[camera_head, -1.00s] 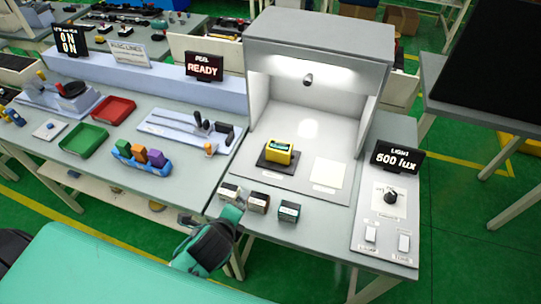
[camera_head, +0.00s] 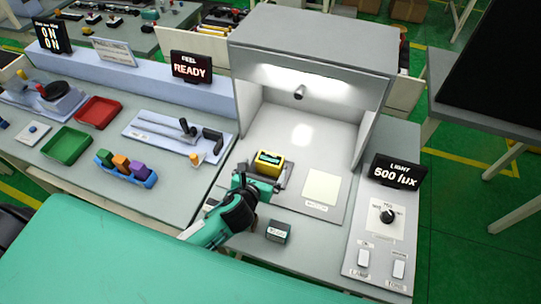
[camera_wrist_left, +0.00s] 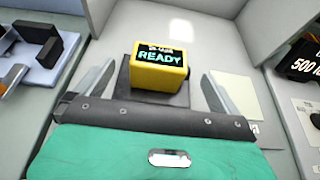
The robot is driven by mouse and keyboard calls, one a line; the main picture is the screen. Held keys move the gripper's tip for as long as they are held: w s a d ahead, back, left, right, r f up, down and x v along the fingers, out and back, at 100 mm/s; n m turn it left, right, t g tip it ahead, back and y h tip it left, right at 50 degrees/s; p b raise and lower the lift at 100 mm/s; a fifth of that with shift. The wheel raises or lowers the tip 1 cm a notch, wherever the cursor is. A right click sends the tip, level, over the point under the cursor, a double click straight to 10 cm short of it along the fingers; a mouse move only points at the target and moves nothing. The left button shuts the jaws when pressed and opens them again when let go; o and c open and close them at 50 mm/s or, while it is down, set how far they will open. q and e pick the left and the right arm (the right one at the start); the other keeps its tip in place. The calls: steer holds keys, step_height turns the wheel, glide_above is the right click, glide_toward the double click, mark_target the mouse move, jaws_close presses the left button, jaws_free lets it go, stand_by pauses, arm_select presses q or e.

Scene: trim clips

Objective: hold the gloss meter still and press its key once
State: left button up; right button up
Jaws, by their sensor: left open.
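The gloss meter (camera_head: 269,162) is a yellow box with a dark screen, standing on a dark pad in the lit booth. In the left wrist view the gloss meter (camera_wrist_left: 158,68) shows "READY" on its screen. My left gripper (camera_head: 264,178) is just in front of the meter. It is open, and in the left wrist view its two fingers (camera_wrist_left: 156,88) stand to either side of the meter, with gaps on both sides. I cannot make out a separate key on the meter. My right gripper is not in view.
A white card (camera_head: 322,187) lies right of the meter. A small dark block (camera_head: 278,232) stands at the booth's front; my arm covers its neighbours. A light panel (camera_head: 383,228) with a knob and switches is at right, under a "500 lux" display (camera_head: 398,172). The booth (camera_head: 312,45) has walls and a roof.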

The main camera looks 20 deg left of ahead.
mark_target(269, 161)
arm_select(q)
steer(key=p+x, duration=0.1)
steer(key=x, duration=0.7)
steer(key=shift+w+f, duration=0.25)
steer(key=shift+w, duration=0.2)
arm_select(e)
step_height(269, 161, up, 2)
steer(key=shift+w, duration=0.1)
arm_select(q)
steer(key=c, duration=1.1)
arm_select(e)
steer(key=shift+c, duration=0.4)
arm_select(q)
steer(key=shift+c, duration=0.2)
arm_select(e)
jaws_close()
